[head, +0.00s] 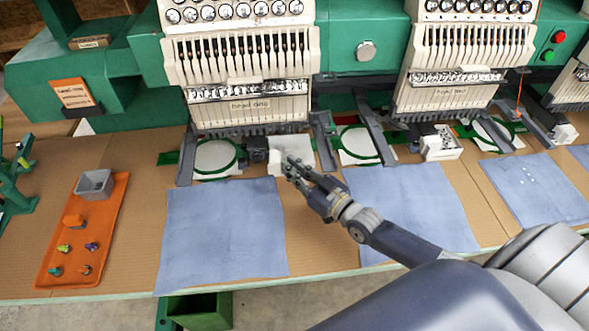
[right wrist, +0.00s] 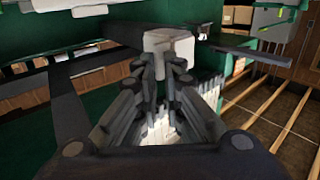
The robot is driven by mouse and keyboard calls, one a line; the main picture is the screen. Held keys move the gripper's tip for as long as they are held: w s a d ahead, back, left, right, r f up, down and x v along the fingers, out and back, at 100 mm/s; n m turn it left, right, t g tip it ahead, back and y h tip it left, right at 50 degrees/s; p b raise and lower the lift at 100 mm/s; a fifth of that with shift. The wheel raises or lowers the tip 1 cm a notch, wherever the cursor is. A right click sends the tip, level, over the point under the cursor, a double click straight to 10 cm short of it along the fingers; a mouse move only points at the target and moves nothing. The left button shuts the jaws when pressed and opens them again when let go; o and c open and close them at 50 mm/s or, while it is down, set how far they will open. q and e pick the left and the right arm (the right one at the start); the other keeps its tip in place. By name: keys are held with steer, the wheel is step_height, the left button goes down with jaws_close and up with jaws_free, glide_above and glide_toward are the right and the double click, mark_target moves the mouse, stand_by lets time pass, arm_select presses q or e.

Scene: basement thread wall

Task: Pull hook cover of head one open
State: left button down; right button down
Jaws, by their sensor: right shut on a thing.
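Head one (head: 250,104) is the cream embroidery head at the left, marked "head one". Below it, right of its green hoop (head: 215,157), is a small white block, which I take to be its hook cover (head: 275,159). My right gripper (head: 287,168) reaches it from the front right, with its fingers shut on the block. In the right wrist view the white block (right wrist: 168,47) sits between the fingertips (right wrist: 164,72). The fingers hide part of the cover, and I cannot tell how far it stands open. My left gripper is not in view.
Head two (head: 450,97) stands to the right, with a white box (head: 440,145) below it. Blue cloths (head: 222,235) lie on the brown table along the front. An orange tray (head: 115,215) with a grey bin (head: 95,184) and several small coloured pieces is at the left.

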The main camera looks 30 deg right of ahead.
steer(key=shift+w+d+r, duration=0.1)
steer(key=shift+w+r, duration=0.15)
steer(key=shift+r, duration=0.3)
steer(key=c, duration=1.9)
jaws_free()
steer(key=shift+o, duration=0.5)
steer(key=shift+w+a+f, duration=0.25)
steer(key=shift+w, duration=0.15)
steer(key=shift+s+f, duration=0.2)
steer(key=v, duration=1.2)
